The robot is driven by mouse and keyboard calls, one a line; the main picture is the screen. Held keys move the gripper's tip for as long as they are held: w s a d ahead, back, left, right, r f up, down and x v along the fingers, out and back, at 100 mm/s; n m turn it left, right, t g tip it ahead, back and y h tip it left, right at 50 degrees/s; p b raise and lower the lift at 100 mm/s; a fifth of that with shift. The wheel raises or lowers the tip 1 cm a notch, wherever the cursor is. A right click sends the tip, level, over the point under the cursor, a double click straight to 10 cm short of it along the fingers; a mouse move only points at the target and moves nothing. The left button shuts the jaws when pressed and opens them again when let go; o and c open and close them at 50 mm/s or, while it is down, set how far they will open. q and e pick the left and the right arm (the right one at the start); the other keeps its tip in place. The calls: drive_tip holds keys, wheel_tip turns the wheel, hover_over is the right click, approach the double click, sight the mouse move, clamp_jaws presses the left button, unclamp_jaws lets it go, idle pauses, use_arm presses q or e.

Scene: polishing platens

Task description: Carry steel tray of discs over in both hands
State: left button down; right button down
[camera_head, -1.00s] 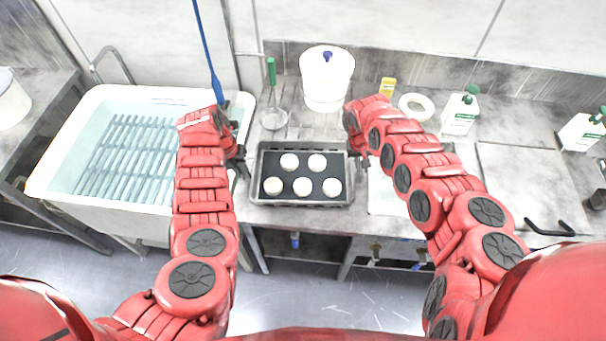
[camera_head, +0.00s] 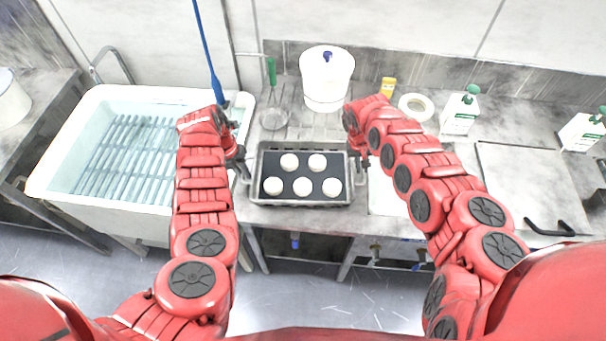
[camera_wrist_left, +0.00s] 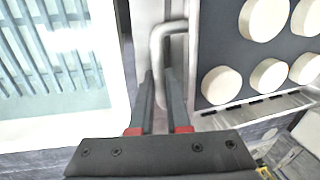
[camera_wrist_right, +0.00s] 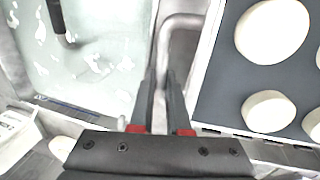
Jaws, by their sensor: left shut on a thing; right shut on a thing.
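The steel tray (camera_head: 300,203) with a dark liner and several cream discs (camera_head: 303,186) is at the front of the steel counter in the head view. My left gripper (camera_head: 243,172) is at the tray's left side. In the left wrist view its fingers (camera_wrist_left: 160,90) are shut on the tray's bent-rod handle (camera_wrist_left: 157,55). My right gripper (camera_head: 360,163) is at the tray's right side. In the right wrist view its fingers (camera_wrist_right: 163,88) are shut on the other handle (camera_wrist_right: 163,45). I cannot tell whether the tray touches the counter.
A white basin (camera_head: 62,170) with a slatted rack (camera_head: 125,160) stands left of the counter. Behind the tray are a white bucket (camera_head: 326,85), a strainer with green handle (camera_head: 273,118), a white ring (camera_head: 416,107) and a green-capped bottle (camera_head: 460,112). A steel lid (camera_head: 530,180) lies right.

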use_arm(q)
drive_tip(key=shift+r, duration=0.1)
use_arm(e)
drive_tip(key=shift+r, duration=0.1)
